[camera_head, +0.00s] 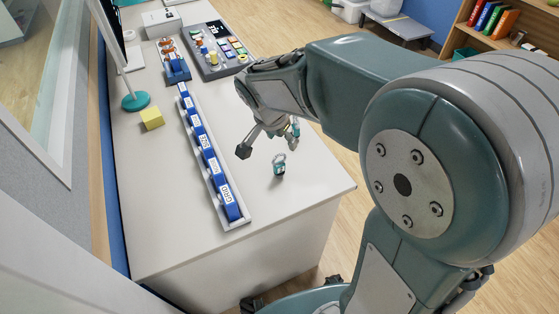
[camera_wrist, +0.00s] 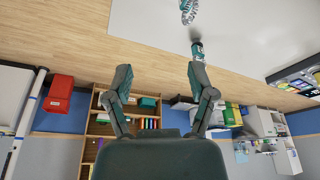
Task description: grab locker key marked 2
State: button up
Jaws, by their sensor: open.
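A small teal item with a light ring or coil (camera_head: 279,166) lies on the white desk, just in front of my gripper (camera_head: 266,146). A second small teal item (camera_head: 295,127) shows beside the gripper's far finger, partly hidden. No number can be read on either, so I cannot tell which is marked 2. In the wrist view a pale coil (camera_wrist: 187,11) and a dark teal piece (camera_wrist: 197,50) show at the desk's edge, near the right fingertip. My gripper also shows there (camera_wrist: 158,72), with its fingers wide apart and nothing between them.
A long rail with blue labelled blocks (camera_head: 208,155) runs along the desk. A yellow block (camera_head: 151,118), a teal lamp base (camera_head: 136,101) and a grey control panel (camera_head: 211,50) stand farther back. The desk's near right part is clear.

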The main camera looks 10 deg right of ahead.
aim_at(275, 161)
jog(key=w+a+f+m+h, duration=0.2)
jog(key=w+a+f+m, duration=0.15)
jog(key=w+f, duration=0.5)
jog(key=shift+m+g, duration=0.4)
jog(key=shift+m, duration=0.15)
jog(key=x, duration=0.4)
jog(key=s+x, duration=0.1)
jog(key=x, duration=0.7)
jog(key=shift+s+f, duration=0.3)
jog(key=shift+f, duration=0.05)
grip_shut()
